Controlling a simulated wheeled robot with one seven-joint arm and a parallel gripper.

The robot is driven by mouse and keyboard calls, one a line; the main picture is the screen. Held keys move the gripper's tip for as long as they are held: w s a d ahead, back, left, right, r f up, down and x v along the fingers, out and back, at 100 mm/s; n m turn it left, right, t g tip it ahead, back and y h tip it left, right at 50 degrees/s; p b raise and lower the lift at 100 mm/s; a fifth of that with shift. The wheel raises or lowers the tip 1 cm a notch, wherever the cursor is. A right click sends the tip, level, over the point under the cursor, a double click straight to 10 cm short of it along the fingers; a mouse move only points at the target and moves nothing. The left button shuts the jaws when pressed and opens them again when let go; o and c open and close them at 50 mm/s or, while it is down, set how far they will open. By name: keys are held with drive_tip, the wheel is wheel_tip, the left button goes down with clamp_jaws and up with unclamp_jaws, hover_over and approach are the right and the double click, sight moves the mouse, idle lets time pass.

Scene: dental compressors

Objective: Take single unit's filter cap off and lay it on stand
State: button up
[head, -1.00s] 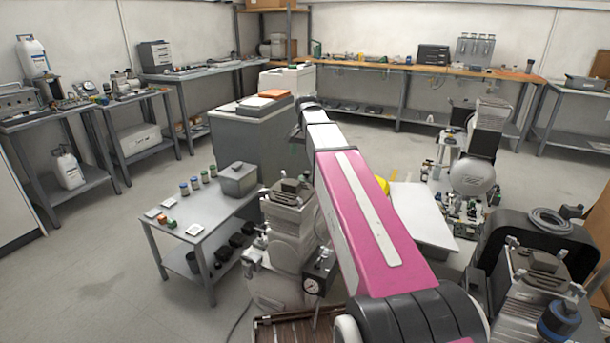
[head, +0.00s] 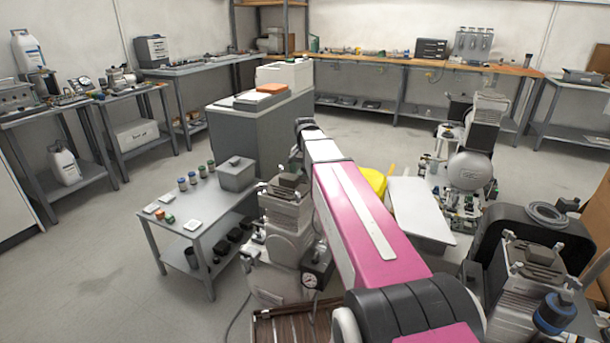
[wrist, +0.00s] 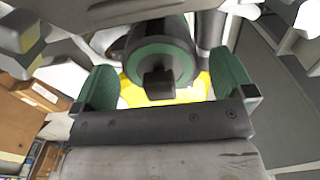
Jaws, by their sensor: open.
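In the wrist view, my gripper (wrist: 165,88) is open, with a green-padded finger on each side. A dark round part with a green ring and a square dark knob (wrist: 158,82), which looks like the filter cap, faces me between the fingers. Clear gaps show on both sides of the knob. In the head view my arm hides the gripper and this part. A compressor with a gauge (head: 287,225) stands left of my arm. I cannot tell which unit is the single one. A low grey table (head: 196,212) at left may be the stand.
A yellow thing (head: 374,180) and a white panel (head: 420,208) are just right of my arm. More compressors stand at right, one with a blue-capped part (head: 556,312). A grey cabinet (head: 255,130) is behind the low table. The floor at left is clear.

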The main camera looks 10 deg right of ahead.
drive_tip(key=shift+f, duration=0.25)
drive_tip(key=c, duration=0.9)
drive_tip(key=shift+c, duration=0.3)
drive_tip(key=shift+r, duration=0.1)
